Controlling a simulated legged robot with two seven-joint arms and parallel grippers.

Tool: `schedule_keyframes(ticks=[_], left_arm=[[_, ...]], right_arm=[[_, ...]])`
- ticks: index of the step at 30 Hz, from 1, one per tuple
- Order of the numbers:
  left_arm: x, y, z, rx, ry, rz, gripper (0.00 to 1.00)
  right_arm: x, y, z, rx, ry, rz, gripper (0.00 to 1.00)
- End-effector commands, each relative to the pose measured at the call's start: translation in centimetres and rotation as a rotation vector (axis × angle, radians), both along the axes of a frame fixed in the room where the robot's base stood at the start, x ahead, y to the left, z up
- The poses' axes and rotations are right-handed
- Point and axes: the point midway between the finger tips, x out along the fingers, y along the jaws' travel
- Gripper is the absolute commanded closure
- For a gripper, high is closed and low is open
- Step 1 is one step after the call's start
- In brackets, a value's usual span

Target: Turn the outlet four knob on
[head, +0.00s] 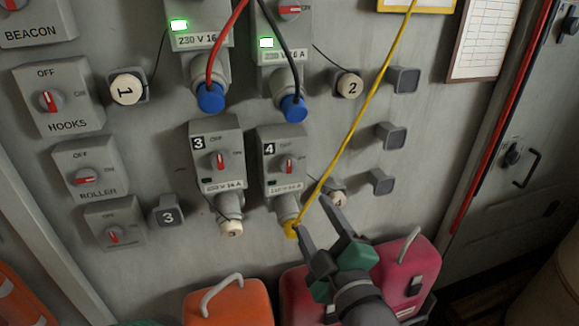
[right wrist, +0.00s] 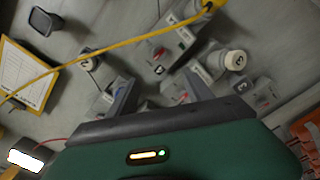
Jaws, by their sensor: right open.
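The outlet four box (head: 270,178) is a grey unit marked 4 on the wall in the head view. Its red-and-white knob (head: 288,165) looks upright, toward the OFF mark, and its small indicator window is dark. A yellow plug (head: 291,230) sits in its lower socket, with a yellow cable (head: 350,130) running up to the right. My right gripper (head: 311,211) is open and empty, below and right of the knob, with its fingertips near the plug. In the right wrist view, the gripper (right wrist: 160,78) points at the outlet boxes, and the yellow plug (right wrist: 210,5) shows at the top. My left gripper is out of view.
Outlet three (head: 216,160) stands close on the left. Above, red and black cables hang from blue plugs (head: 211,98) under green-lit outlets. Grey wall holders (head: 390,136) are on the right. Orange (head: 228,303) and magenta (head: 412,270) cases with handles stand below.

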Motion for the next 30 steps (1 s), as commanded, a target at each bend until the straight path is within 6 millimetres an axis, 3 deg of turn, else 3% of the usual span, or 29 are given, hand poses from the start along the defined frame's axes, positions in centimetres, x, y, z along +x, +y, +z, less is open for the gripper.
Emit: schedule_keyframes(ticks=[5, 15, 21, 30], left_arm=[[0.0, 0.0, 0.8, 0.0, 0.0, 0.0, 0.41], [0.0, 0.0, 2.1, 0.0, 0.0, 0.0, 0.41], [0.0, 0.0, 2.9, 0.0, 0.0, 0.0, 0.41], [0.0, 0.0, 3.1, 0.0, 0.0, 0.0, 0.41]], right_arm=[[2.2, 0.8, 0.2, -0.008, -0.005, 0.0, 0.41], [10.6, 3.4, 0.2, -0.007, -0.004, -0.001, 0.41], [14.5, 4.7, 0.1, -0.006, -0.004, -0.001, 0.41], [15.9, 5.1, 0.0, -0.005, -0.005, -0.001, 0.41]])
